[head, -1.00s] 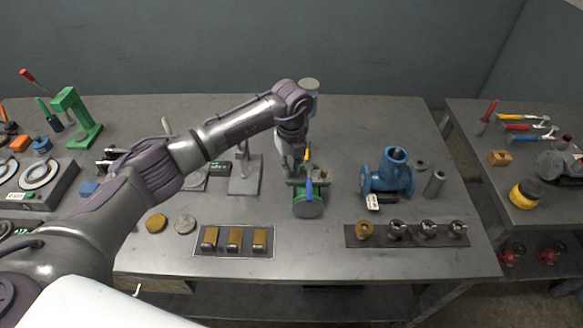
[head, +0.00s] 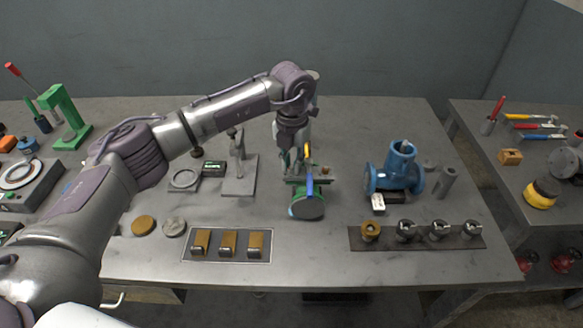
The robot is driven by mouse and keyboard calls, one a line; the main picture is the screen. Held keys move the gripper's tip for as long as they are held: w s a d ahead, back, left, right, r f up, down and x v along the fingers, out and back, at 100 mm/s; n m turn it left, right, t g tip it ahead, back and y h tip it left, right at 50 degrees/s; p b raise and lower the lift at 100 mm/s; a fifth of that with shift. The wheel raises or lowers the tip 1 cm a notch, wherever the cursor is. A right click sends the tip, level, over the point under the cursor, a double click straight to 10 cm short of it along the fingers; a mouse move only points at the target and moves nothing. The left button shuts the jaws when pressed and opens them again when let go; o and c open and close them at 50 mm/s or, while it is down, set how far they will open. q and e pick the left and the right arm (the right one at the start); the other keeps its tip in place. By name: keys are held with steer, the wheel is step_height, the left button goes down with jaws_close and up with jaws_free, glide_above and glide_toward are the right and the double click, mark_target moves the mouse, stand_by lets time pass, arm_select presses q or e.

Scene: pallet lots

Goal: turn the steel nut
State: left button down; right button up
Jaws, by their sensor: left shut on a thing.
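My left gripper (head: 291,160) reaches down from above to the green vise (head: 306,207) in the middle of the bench. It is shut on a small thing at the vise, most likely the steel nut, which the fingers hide. A yellow part and a blue handle (head: 309,181) stand just right of the fingers. A small brownish piece (head: 326,170) shows behind the vise. Dark metal fittings (head: 406,230) stand in a row on a dark strip with one brass-coloured fitting (head: 370,230). My right gripper is not in view.
A blue valve body (head: 396,170) stands right of the vise. A grey stand (head: 240,175) is to its left. A tray (head: 228,258) with several brass blocks lies in front. A green press (head: 66,117) is at the far left.

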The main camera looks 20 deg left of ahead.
arm_select(q)
steer(key=shift+m+b, duration=0.35)
steer(key=shift+m, duration=0.25)
steer(key=shift+r, duration=0.1)
steer(key=c, duration=1.1)
jaws_free()
